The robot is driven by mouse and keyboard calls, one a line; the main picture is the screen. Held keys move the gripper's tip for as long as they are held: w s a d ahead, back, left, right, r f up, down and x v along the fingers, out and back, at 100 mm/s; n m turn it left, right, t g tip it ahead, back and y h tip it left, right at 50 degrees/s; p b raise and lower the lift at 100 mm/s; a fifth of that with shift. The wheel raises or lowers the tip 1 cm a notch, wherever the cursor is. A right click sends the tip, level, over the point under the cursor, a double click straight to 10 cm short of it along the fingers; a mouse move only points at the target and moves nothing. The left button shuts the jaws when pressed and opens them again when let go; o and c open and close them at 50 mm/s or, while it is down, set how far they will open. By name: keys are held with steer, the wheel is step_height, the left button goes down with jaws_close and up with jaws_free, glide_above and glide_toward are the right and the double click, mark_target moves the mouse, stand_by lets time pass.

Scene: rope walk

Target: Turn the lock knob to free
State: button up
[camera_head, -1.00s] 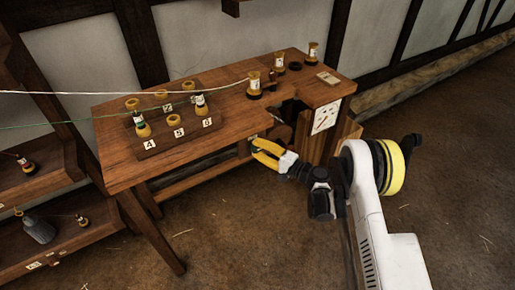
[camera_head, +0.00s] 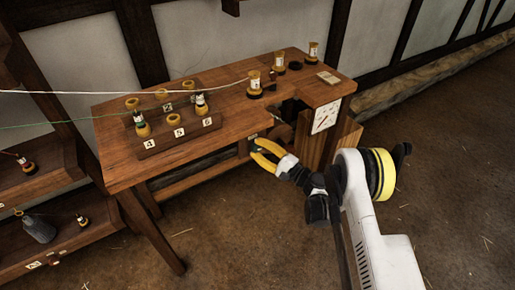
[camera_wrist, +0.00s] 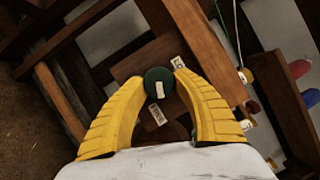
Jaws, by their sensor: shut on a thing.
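The lock knob (camera_wrist: 158,82) is a dark green round knob with a white bar mark on its face, seen in the wrist view. It sits on a brown wooden board between two small white labels (camera_wrist: 156,114) and (camera_wrist: 178,63), whose words I cannot read surely. My gripper (camera_wrist: 160,80) has its yellow fingers closed on both sides of the knob. In the head view my gripper (camera_head: 258,149) is at the front edge of the wooden bench (camera_head: 120,172), and its fingers mostly hide the knob.
Pale and green cords run in from the left. Shelves (camera_head: 70,222) stand at left. The floor right of the bench is open.

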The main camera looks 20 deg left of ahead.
steer(key=shift+r, duration=0.1)
steer(key=o, duration=1.2)
